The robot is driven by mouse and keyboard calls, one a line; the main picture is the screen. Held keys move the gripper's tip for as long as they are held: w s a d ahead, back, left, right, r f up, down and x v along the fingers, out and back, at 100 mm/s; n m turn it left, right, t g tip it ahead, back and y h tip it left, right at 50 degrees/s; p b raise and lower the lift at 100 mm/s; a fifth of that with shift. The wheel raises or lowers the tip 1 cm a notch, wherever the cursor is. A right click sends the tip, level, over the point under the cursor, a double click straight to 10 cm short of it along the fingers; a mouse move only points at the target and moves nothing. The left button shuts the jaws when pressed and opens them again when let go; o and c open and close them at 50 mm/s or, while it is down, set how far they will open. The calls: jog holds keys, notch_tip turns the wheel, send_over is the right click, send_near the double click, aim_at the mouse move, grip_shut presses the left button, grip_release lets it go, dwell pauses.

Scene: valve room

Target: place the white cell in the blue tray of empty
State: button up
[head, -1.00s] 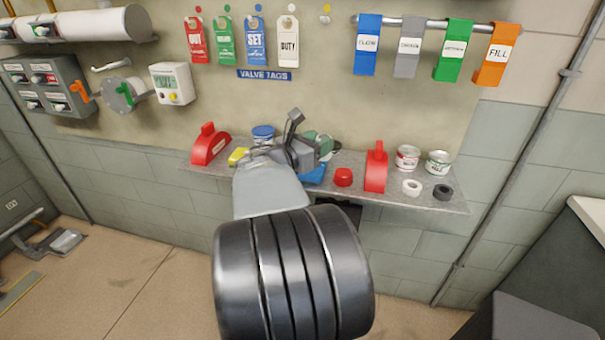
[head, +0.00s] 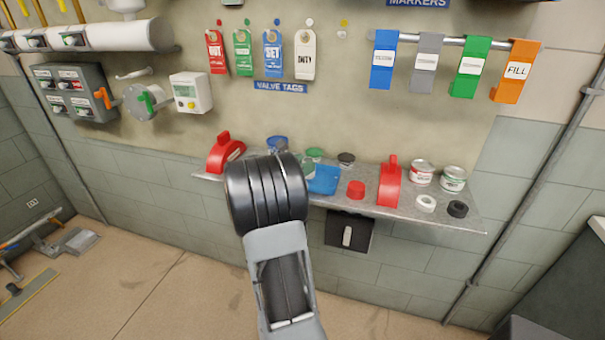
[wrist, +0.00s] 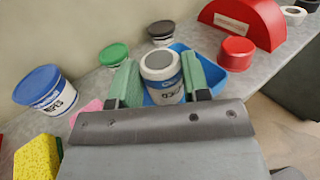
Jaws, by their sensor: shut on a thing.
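My gripper (wrist: 160,75) has green-padded fingers in the wrist view. I see nothing plainly marked as a cell.
On the shelf (head: 400,211) stand a blue-lidded tub (wrist: 45,90), a green-lidded tub (wrist: 114,54), a dark-lidded tub (wrist: 162,32), a yellow sponge (wrist: 37,158), a red cap (wrist: 236,53) and a red holder (head: 390,182).

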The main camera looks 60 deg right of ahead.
jog(key=shift+w+d+f, duration=0.1)
jog(key=shift+w+f, duration=0.1)
jog(key=shift+f, duration=1.5)
jog(key=shift+f, duration=0.2)
jog(key=o, duration=0.9)
jog(key=shift+r, duration=0.1)
